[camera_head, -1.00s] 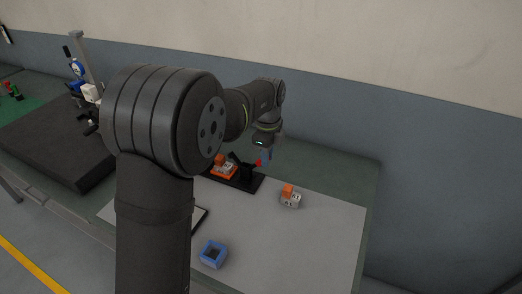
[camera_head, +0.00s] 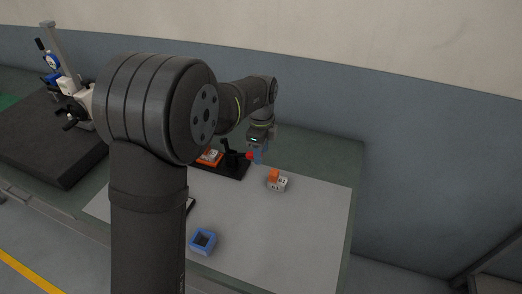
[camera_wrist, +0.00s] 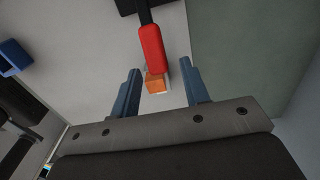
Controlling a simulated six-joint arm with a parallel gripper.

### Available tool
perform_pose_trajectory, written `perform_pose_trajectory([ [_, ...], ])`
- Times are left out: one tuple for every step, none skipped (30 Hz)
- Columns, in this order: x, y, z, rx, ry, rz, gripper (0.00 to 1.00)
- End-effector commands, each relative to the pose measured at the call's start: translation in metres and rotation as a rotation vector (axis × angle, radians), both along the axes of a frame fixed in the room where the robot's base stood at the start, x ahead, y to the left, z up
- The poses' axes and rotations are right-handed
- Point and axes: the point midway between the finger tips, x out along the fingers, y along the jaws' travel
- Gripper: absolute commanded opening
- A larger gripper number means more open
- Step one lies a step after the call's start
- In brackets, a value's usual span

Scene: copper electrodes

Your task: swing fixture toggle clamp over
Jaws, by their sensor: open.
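The fixture is a black base (camera_head: 232,171) on the grey mat, with an orange part (camera_head: 210,157) at its left. The toggle clamp (camera_head: 231,156) is black and rises from the base. Its red handle tip (camera_head: 249,155) points to the right, and shows large in the wrist view (camera_wrist: 152,48). My gripper (camera_head: 259,157) is at the red handle tip. In the wrist view the blue fingers of my gripper (camera_wrist: 161,80) are open, with the red handle end between and just ahead of them. I cannot tell whether they touch. My arm partly hides the fixture's left side.
An orange-and-white block (camera_head: 278,182) stands on the grey mat (camera_head: 300,220), right of the fixture. A blue square container (camera_head: 202,241) sits near the front. A dark plate (camera_head: 50,145) with a gauge stand (camera_head: 70,60) is at left. The right of the mat is clear.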

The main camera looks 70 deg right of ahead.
Motion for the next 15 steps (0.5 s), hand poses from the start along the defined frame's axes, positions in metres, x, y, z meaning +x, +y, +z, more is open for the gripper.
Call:
perform_pose_trajectory([
  [0.000,-0.001,0.005,-0.003,0.000,0.000,0.42],
  [0.000,-0.001,0.008,-0.004,-0.001,0.000,0.42],
  [0.000,-0.001,0.012,-0.004,-0.001,0.000,0.42],
  [0.000,-0.001,0.015,-0.004,-0.001,0.000,0.42],
  [0.001,-0.001,0.018,-0.004,-0.001,0.000,0.42],
  [0.001,-0.001,0.022,-0.004,-0.001,0.000,0.42],
  [0.001,-0.001,0.025,-0.003,-0.001,0.000,0.42],
  [0.001,0.000,0.028,-0.002,-0.001,0.000,0.42],
  [0.001,0.000,0.032,-0.002,-0.001,0.000,0.42],
  [0.001,-0.001,0.035,-0.003,-0.001,0.000,0.42],
  [0.001,-0.001,0.038,-0.004,-0.001,0.000,0.42],
  [0.001,-0.001,0.042,-0.003,-0.001,0.000,0.42],
  [0.001,0.000,0.045,-0.003,-0.001,0.000,0.42],
  [0.001,0.000,0.048,-0.003,-0.001,0.000,0.42],
  [0.001,-0.001,0.052,-0.003,-0.001,0.000,0.42],
])
